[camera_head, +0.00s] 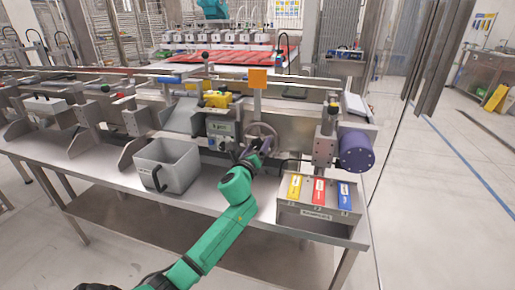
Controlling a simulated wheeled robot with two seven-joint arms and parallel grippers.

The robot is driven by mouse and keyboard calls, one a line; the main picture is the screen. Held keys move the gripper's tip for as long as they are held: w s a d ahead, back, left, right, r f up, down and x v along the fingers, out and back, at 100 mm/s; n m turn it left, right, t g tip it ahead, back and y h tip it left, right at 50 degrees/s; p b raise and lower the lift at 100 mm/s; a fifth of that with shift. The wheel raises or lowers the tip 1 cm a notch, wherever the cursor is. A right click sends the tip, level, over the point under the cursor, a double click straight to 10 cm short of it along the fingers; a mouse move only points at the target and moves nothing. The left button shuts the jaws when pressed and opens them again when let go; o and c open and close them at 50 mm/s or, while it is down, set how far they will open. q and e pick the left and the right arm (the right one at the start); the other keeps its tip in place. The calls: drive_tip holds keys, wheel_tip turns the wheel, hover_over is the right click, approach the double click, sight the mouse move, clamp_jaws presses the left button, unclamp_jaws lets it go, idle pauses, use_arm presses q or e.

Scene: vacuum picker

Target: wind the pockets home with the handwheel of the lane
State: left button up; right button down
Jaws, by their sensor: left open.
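The handwheel (262,129) is a grey, round wheel on the front of the lane, below an orange square plate (257,77). My left gripper (261,146) is open at the lower part of the wheel, with its dark fingers in front of the rim. I cannot tell whether the fingers touch the rim. The gripper hides part of the wheel. The lane's long metal rail (300,98) runs across behind it. I cannot make out the pockets clearly.
A grey bin (182,178) with a dark handle stands left of my arm. A metal box (318,207) with yellow, red and blue labels stands to the right, below a purple cylinder (356,151). A small control box (221,128) sits just left of the wheel.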

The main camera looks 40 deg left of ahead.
use_arm(q)
clamp_jaws()
